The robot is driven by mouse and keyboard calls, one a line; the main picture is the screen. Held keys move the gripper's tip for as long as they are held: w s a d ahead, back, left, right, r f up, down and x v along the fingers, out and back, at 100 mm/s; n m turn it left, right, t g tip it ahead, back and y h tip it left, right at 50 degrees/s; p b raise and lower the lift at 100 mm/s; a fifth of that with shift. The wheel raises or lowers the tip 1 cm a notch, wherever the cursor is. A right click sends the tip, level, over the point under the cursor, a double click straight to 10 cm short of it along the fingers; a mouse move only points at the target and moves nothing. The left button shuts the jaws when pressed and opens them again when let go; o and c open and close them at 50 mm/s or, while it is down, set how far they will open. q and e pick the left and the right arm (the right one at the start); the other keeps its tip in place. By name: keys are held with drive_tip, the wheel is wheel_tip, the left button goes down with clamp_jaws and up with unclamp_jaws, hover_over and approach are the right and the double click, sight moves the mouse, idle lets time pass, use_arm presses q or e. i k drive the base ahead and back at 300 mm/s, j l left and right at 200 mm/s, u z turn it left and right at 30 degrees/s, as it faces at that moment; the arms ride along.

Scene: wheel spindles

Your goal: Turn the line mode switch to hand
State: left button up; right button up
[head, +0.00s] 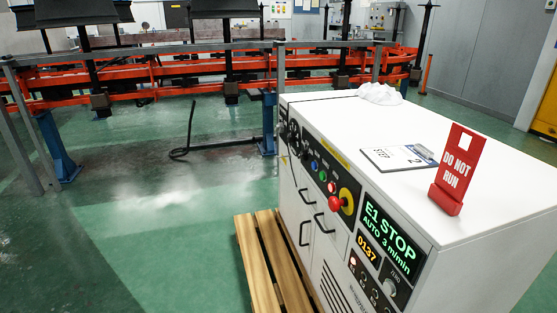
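A white control cabinet (470,258) stands at the right, its dark control panel on the front side facing left. The panel display (385,236) reads "E1 STOP", "AUTO", "3 m/min". A smaller display (368,249) below it reads 0137. A rotary knob (391,280) sits beside the small display. More dark knobs (293,131) sit at the panel's far end. Which one is the line mode switch, and where it points, I cannot tell; the labels are too small. Neither of my grippers is in view.
A red mushroom button (335,203) on a yellow base sticks out of the panel. A red "DO NOT RUN" sign (457,172), a clipboard (399,158) and a white cloth (380,94) rest on top. A wooden pallet (259,262) lies below. Green floor at left is open.

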sight(304, 155)
drive_tip(key=j+z, duration=0.35)
drive_tip(key=j, duration=0.5)
drive_tip(key=j+z, duration=0.35)
drive_tip(key=j, duration=0.5)
drive_tip(key=i+j+z, duration=0.2)
drive_tip(key=j, duration=0.15)
drive_tip(key=i+j+z, duration=0.25)
drive_tip(key=j, duration=0.15)
drive_tip(key=j+z, duration=0.2)
drive_tip(key=j, duration=0.15)
